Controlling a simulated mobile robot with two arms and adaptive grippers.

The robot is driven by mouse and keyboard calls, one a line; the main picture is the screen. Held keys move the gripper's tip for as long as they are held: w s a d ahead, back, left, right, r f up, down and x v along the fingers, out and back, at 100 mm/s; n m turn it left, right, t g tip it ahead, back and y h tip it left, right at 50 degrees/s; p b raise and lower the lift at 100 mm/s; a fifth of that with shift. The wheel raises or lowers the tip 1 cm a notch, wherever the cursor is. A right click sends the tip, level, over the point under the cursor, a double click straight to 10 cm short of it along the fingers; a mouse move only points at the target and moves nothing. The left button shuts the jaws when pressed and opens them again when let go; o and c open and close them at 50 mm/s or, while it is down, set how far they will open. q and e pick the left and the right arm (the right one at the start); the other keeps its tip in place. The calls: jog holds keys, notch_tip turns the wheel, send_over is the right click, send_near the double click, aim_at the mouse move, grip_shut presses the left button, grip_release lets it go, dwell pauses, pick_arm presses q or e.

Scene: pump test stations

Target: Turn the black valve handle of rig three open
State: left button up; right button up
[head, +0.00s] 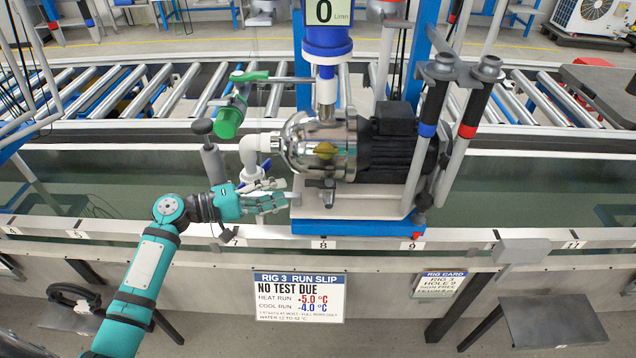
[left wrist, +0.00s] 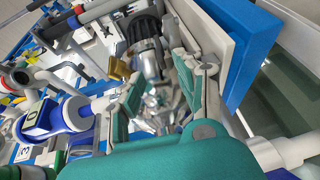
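A silver pump with a black motor (head: 395,150) stands on a white and blue base above the rig 3 run slip (head: 298,297). A small dark part (head: 322,184), possibly the black valve handle, sits low at the pump's front; I cannot tell its setting. My left gripper (head: 284,198) is to its left, beside the base's left edge, its fingers pointing right. In the left wrist view the gripper's fingers (left wrist: 160,88) are apart with nothing between them; the pump's metal lies beyond. No black handle is clear there. My right gripper is not in view.
A white elbow pipe with a blue handle (head: 266,166) is just above my left gripper. A green cylinder (head: 230,117) and a grey post with a dark cap (head: 203,127) stand to its upper left. Grey pipes (head: 462,135) rise at the pump's right. A roller conveyor (head: 150,90) runs behind.

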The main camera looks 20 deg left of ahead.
aim_at(307, 186)
pick_arm(q)
jog(key=x, duration=1)
jog(key=shift+c, duration=0.2)
grip_shut()
